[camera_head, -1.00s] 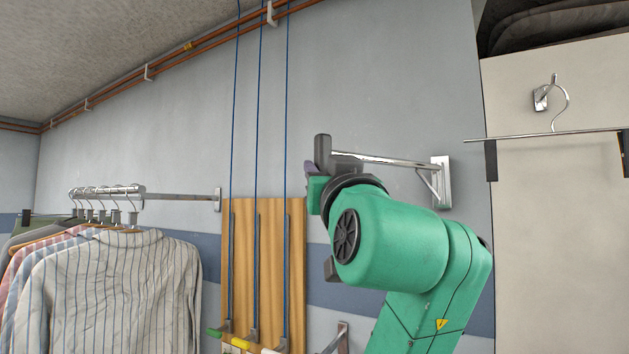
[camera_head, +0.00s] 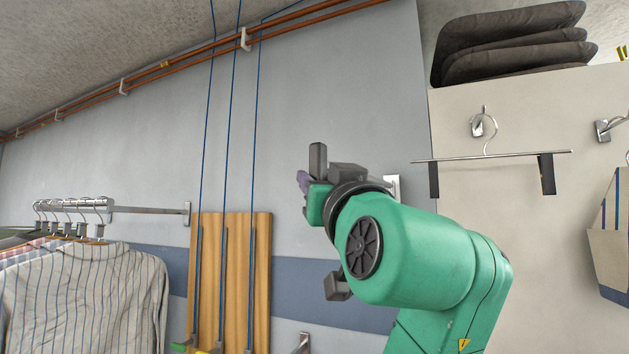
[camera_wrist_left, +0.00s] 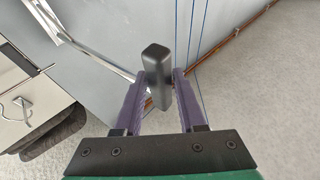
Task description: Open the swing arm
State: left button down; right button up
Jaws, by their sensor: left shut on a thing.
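The swing arm's black end grip (camera_head: 318,158) stands upright at the middle of the head view. In the left wrist view the grip (camera_wrist_left: 158,72) sits between my purple fingers. My left gripper (camera_wrist_left: 159,85) is shut on it. Chrome rods of the swing arm (camera_wrist_left: 98,42) run from the grip to the upper left in the wrist view. In the head view my green wrist hides most of the rod, and only part of the wall bracket (camera_head: 393,184) shows behind it. My right gripper is in neither view.
Striped shirts (camera_head: 80,300) hang on a wall rail (camera_head: 150,210) at the left. A wooden board (camera_head: 262,270) with blue cords is on the wall. A hanger (camera_head: 490,156) is on the beige panel (camera_head: 520,220) at the right, with dark pads (camera_head: 515,40) above.

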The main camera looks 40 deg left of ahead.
pick_arm(q)
jog(key=c, duration=0.6)
grip_release()
jog(key=shift+d+r, duration=0.1)
jog(key=shift+r, duration=0.1)
jog(key=shift+c, duration=0.2)
jog(key=shift+s+d, duration=0.1)
